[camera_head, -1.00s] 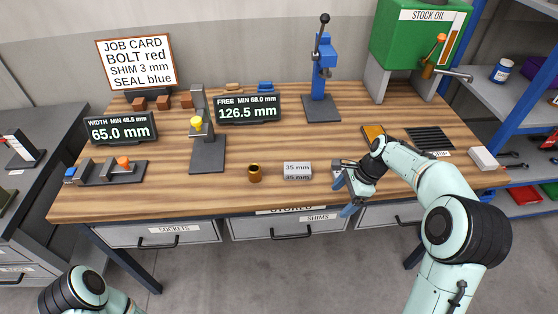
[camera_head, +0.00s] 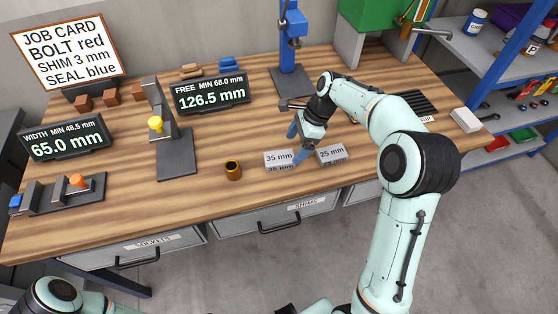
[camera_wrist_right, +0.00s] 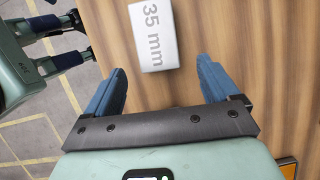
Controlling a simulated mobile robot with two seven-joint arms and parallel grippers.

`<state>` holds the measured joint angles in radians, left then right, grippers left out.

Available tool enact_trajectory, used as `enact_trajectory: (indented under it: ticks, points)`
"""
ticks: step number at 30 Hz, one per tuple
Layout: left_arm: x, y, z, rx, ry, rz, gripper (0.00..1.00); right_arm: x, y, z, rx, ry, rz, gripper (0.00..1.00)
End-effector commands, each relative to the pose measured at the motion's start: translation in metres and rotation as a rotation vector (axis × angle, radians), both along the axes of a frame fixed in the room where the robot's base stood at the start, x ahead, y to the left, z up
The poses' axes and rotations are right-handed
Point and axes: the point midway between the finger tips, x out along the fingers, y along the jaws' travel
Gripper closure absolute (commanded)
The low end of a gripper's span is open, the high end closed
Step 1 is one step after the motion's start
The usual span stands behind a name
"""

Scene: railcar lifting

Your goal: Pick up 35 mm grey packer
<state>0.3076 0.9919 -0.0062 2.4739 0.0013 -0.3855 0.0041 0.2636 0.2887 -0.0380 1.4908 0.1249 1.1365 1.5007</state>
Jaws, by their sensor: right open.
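The 35 mm grey packer (camera_head: 278,158) is a light grey block lying on the wooden bench near its front edge. Its top is marked "35 mm". My right gripper (camera_head: 296,143) is over the bench beside it, one blue finger partly overlapping its right end in the head view. In the right wrist view the packer (camera_wrist_right: 153,37) lies ahead of the open blue fingers (camera_wrist_right: 160,75), roughly centred between their lines, with nothing held.
A 25 mm packer (camera_head: 331,154) lies just right of the gripper. A blue press (camera_head: 292,50) stands behind. Displays (camera_head: 211,94) and a fixture with a yellow knob (camera_head: 176,150) are further left. Bench between cup and front edge is clear.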

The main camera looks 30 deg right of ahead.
Motion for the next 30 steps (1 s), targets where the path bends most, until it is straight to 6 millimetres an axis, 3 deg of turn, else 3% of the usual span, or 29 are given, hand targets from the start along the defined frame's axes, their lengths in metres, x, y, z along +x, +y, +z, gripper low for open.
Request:
enact_trajectory:
  ticks: [5, 15, 23, 24, 29, 30]
  points:
    - [-0.001, 0.000, -0.001, 0.000, 0.000, 0.000, 0.39, 0.001, 0.005, -0.010, 0.000, 0.000, 0.000, 0.12]
    - [-0.003, 0.000, -0.006, 0.000, 0.003, 0.000, 0.39, 0.006, 0.027, -0.049, 0.000, -0.001, 0.000, 0.12]
    - [-0.003, 0.000, -0.006, 0.000, 0.003, 0.000, 0.39, 0.006, 0.028, -0.051, -0.001, -0.002, -0.001, 0.12]
    - [-0.003, 0.000, -0.006, 0.000, 0.003, 0.000, 0.39, 0.006, 0.028, -0.051, -0.001, -0.002, 0.000, 0.18]
    - [-0.003, 0.000, -0.006, 0.000, 0.003, 0.000, 0.39, 0.006, 0.028, -0.051, -0.001, -0.002, -0.001, 0.70]
    - [-0.003, 0.000, -0.006, 0.000, 0.003, 0.000, 0.39, 0.006, 0.028, -0.051, -0.001, -0.003, -0.001, 0.75]
